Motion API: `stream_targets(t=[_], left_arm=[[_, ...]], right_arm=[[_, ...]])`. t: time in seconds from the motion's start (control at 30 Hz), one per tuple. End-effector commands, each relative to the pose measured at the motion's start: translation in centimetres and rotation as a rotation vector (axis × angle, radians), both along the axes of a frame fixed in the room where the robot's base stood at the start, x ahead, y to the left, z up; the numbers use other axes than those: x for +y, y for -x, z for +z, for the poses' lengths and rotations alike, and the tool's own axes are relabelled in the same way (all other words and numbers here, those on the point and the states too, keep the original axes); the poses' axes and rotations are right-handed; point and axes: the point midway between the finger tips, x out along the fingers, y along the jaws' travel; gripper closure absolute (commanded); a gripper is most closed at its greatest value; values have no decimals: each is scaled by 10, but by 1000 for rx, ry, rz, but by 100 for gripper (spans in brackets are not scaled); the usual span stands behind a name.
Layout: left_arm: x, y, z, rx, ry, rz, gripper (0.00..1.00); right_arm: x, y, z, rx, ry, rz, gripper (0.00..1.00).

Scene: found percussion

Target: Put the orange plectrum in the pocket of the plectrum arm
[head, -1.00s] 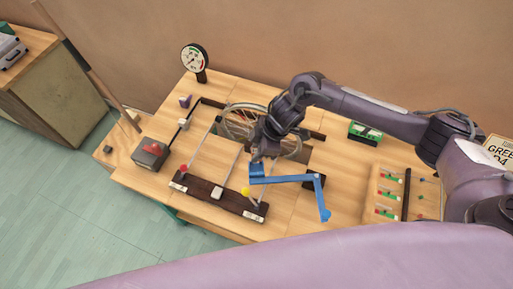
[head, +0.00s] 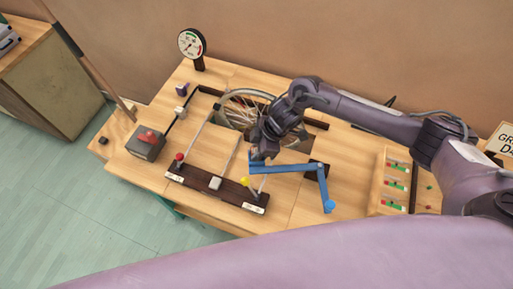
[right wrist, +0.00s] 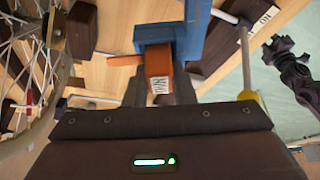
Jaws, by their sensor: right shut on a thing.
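The blue plectrum arm (head: 290,168) spans the right half of the bench, with a blue ball at its near right end. My right gripper (head: 258,155) is at its left end. In the right wrist view, the fingers (right wrist: 160,90) are shut on the orange plectrum (right wrist: 158,68), which has a pale striped patch. The plectrum is right at the blue end block (right wrist: 155,35), and an orange tip sticks out to the left. I cannot tell how far it sits in the pocket. The fingers and block hide part of it.
A spoked wheel (head: 232,108) stands behind the gripper. A dark bar (head: 200,188) with red and yellow knobs lies in front. A dial gauge (head: 190,44), a red-topped box (head: 146,145) and a slider panel (head: 393,188) stand around.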

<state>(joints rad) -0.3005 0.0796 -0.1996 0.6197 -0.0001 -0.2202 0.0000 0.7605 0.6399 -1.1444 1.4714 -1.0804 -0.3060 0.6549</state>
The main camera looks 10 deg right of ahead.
Motion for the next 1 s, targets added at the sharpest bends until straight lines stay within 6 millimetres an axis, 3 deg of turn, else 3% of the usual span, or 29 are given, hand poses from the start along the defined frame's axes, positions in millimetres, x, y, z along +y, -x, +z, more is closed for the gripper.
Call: stream_targets(t=[0.37,0.4,0.6,1.0], left_arm=[[1,0,-2,0,-1,1,64],[1,0,-2,0,-1,1,64],[1,0,-2,0,-1,0,64],[1,-1,-2,-2,-1,0,64]], right_arm=[[0,1,-3,1,1,0,99],[0,1,-4,1,1,0,76],[0,2,-4,5,1,2,52],[1,7,-7,15,2,9,52]])
